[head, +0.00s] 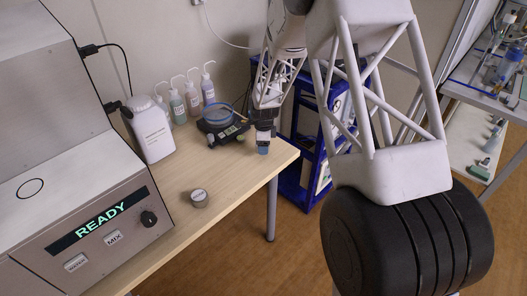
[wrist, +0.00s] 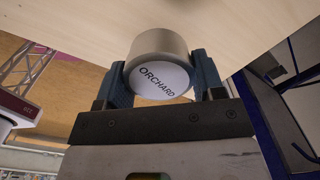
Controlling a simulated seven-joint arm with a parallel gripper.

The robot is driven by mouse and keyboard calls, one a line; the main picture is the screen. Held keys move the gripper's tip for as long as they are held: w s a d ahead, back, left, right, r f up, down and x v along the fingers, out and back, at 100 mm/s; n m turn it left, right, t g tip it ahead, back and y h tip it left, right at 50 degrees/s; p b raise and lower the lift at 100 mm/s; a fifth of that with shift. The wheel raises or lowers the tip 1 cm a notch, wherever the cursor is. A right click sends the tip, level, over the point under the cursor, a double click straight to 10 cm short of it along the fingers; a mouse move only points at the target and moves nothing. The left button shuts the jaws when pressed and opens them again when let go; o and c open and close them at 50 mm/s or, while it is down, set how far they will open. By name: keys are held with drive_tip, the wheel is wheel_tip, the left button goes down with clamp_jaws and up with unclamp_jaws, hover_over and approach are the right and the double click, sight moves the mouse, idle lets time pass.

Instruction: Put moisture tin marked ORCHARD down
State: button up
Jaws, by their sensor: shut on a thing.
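The moisture tin marked ORCHARD (wrist: 160,44) is a short metal cylinder with a white lettered end, seen in the wrist view. My gripper (wrist: 160,72) is shut on it, with one blue finger on each side. In the head view my gripper (head: 263,148) points down near the right end of the wooden table (head: 240,175), and its blue fingers hide the tin. I cannot tell whether the tin touches the tabletop.
Another small round tin (head: 199,198) stands on the table, nearer the analyser (head: 100,215), whose display reads READY. A scale (head: 222,132) with a blue-rimmed dish, a white jug (head: 152,132) and several wash bottles (head: 193,99) stand behind. The table around the second tin is clear.

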drive_tip(key=shift+f, duration=1.75)
drive_tip(key=shift+f, duration=0.15)
drive_tip(key=o, duration=1)
wheel_tip(320, 180, up, 12)
drive_tip(key=shift+f, duration=0.1)
drive_tip(key=shift+r, duration=0.3)
